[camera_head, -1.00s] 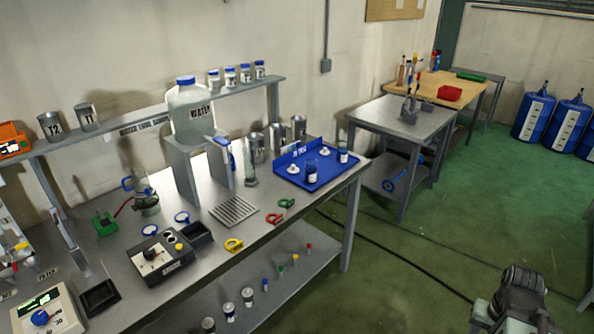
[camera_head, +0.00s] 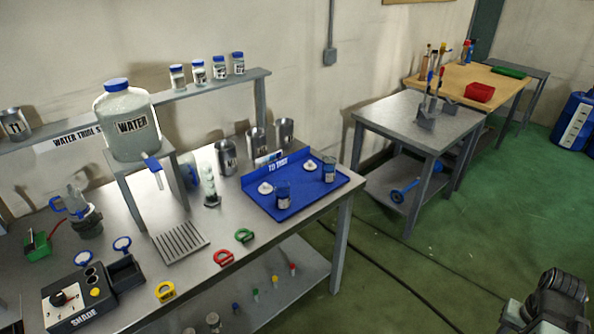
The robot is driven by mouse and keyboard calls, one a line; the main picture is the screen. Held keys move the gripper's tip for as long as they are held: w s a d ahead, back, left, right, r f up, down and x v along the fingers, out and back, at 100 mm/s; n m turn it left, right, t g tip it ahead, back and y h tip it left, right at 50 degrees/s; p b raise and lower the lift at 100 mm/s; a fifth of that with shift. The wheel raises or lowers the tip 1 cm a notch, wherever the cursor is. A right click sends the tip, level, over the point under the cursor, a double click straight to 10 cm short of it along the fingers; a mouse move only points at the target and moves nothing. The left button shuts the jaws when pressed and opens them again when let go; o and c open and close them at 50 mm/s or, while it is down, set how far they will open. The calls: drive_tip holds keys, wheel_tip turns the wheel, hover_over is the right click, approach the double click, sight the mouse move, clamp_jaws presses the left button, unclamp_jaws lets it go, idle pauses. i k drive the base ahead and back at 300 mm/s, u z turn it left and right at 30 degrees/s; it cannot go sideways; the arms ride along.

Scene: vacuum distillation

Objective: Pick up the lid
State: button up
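Two small white lid-like pieces with knobs lie on the blue tray marked "TO TEST" (camera_head: 331,196). One white lid (camera_head: 265,188) is at the tray's left side, and the other white lid (camera_head: 309,167) is near its back. Two small jars with blue labels stand beside them, a front jar (camera_head: 283,196) and a back jar (camera_head: 328,170). Which lid is meant cannot be told. A dark part of my arm shows at the lower right, well away from the tray. No gripper fingers can be made out.
The tray stands at the right end of the metal bench (camera_head: 215,282). Metal beakers (camera_head: 226,157) stand behind it, and a water container (camera_head: 127,121) on a stand to its left. Colored rings (camera_head: 223,257) lie in front. A side table (camera_head: 408,120) stands beyond, with green floor (camera_head: 400,270) clear between.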

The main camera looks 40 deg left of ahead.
sight(265, 188)
drive_tip(key=u, duration=0.05)
drive_tip(key=i, duration=2.15)
drive_tip(key=u, duration=4.4)
drive_tip(key=i, duration=0.7)
drive_tip(key=z, duration=0.05)
